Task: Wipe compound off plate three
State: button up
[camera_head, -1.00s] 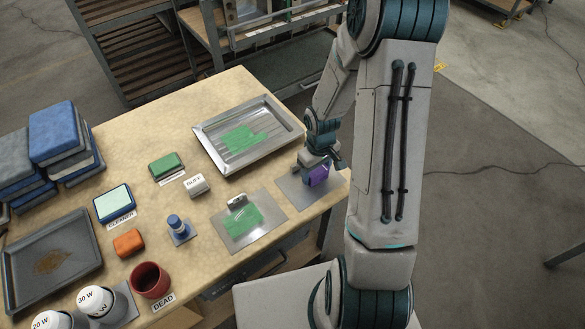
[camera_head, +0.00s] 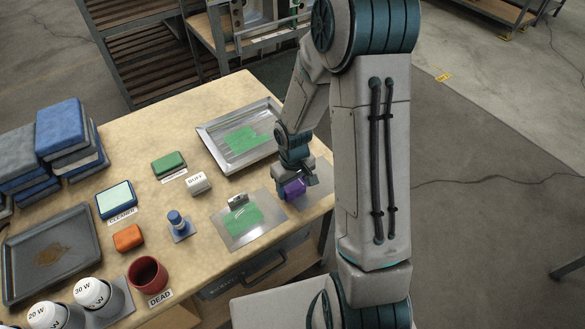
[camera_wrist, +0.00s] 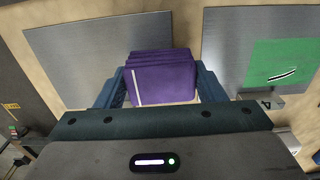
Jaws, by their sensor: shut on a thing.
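My gripper (camera_head: 294,180) is shut on a purple pad (camera_head: 293,189), which also shows between the fingers in the wrist view (camera_wrist: 161,80). A bare grey plate (camera_wrist: 100,62) lies left of the pad in the wrist view; it shows partly behind my gripper in the head view (camera_head: 321,190). The other plate (camera_head: 228,236) carries a green compound patch (camera_head: 243,220) with a pale streak and a small metal block at its edge, marked 4 in the wrist view (camera_wrist: 260,104). The pad is over the gap between the plates; contact below is hidden. I see no number on the bare plate.
A metal tray (camera_head: 204,138) with green compound stands behind. A green pad (camera_head: 169,163), a white buff block (camera_head: 199,182), a cleaner pad (camera_head: 116,199), an orange block (camera_head: 128,238), a blue-topped stamp (camera_head: 178,222) and a red cup (camera_head: 147,272) stand left.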

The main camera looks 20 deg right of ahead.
notch_tip(320, 180, up, 3)
jog(key=shift+w+d+f+p, duration=0.1)
jog(key=shift+f+p, duration=0.05)
jog(key=shift+p, duration=0.15)
jog(key=shift+r+p, duration=2.15)
jog(key=shift+r, duration=0.55)
